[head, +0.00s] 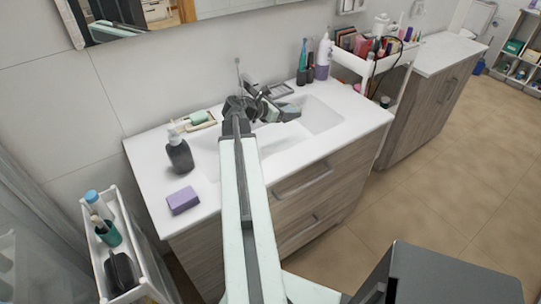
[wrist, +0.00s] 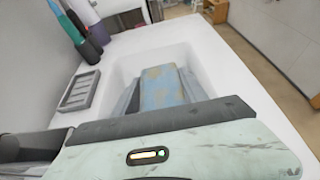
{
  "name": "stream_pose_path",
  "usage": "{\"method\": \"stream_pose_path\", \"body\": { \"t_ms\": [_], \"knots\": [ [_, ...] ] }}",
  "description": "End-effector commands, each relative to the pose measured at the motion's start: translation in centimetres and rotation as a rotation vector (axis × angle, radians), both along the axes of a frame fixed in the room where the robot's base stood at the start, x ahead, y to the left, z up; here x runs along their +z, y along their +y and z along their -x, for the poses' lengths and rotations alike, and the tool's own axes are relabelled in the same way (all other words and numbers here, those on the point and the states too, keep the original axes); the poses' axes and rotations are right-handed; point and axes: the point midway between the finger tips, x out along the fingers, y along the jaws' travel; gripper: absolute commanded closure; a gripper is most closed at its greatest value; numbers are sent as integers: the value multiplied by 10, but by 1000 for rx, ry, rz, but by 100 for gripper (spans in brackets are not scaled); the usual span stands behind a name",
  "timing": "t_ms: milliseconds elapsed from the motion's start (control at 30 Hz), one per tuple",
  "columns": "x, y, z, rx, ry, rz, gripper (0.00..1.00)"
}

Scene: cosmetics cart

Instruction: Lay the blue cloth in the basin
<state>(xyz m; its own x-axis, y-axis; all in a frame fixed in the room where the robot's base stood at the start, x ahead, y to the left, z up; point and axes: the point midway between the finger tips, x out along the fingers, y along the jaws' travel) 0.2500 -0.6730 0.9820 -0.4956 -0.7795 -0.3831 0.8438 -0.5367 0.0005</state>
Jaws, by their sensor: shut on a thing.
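The white basin (head: 320,115) is set into the countertop; its inner wall also shows in the wrist view (wrist: 204,72). My gripper (head: 282,112) reaches over the basin, and its grey fingers (wrist: 158,95) point into it in the wrist view. The blue cloth (wrist: 165,86), pale blue with tan patches, lies between the fingers, which are shut on it. Its near part is hidden by the gripper body. I cannot tell whether its far end touches the basin floor. In the head view I cannot make out the cloth behind my gripper.
A grey soap dish (wrist: 80,91) sits beside the basin, with toothbrush cups and a bottle (head: 323,57) behind. A dark pump bottle (head: 179,153), purple sponge (head: 183,200) and green soap on a tray (head: 198,119) stand on the left counter. A loaded cart (head: 358,64) is at right.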

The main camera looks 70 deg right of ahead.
Motion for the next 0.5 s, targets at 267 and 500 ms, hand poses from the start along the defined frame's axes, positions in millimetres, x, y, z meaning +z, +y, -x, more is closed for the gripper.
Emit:
{"method": "stream_pose_path", "body": {
  "t_ms": [267, 500],
  "knots": [
    [-41, -1, 1, -2, 0, 0, 89],
    [-65, -1, 2, -2, 0, 0, 89]
  ]
}}
